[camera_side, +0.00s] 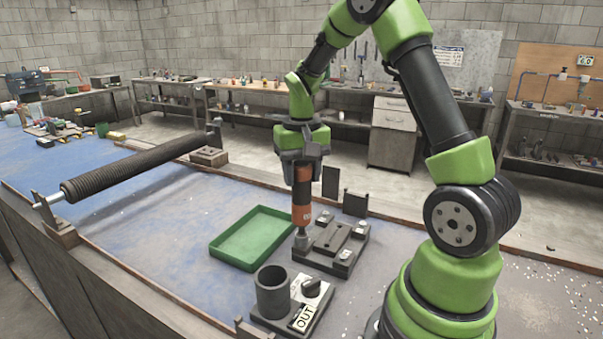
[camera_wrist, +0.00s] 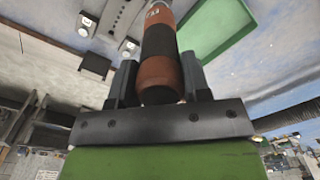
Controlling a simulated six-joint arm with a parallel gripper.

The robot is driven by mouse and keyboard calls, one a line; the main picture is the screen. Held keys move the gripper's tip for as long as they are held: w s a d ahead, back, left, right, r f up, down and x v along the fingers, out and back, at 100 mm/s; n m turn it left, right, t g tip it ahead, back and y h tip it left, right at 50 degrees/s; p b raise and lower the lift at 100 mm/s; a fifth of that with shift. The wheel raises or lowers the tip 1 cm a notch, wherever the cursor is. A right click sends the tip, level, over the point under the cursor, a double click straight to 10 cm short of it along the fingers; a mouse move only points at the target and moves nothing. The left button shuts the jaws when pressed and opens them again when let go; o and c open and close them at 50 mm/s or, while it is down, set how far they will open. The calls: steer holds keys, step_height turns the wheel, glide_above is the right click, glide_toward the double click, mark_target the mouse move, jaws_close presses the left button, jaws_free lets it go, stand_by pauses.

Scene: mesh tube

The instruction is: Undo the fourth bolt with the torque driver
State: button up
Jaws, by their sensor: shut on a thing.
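My gripper (camera_side: 302,165) points down and is shut on the torque driver (camera_side: 303,200), an orange and black tool held upright. The driver's grip also shows between the fingers in the wrist view (camera_wrist: 160,65). The driver's lower end is at the left corner of the dark bolt block (camera_side: 322,252). I cannot tell whether it is seated on a bolt; that corner is hidden behind the tip.
A green tray (camera_side: 222,258) lies left of the block, close to the driver. In front stands a dark cup (camera_side: 272,292) on a base with a knob (camera_side: 311,287) and an OUT label (camera_side: 303,318). A long mesh roller (camera_side: 135,168) spans the left. Blue table is clear beneath it.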

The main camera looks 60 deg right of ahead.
steer(key=shift+r, duration=0.15)
steer(key=shift+r, duration=2.95)
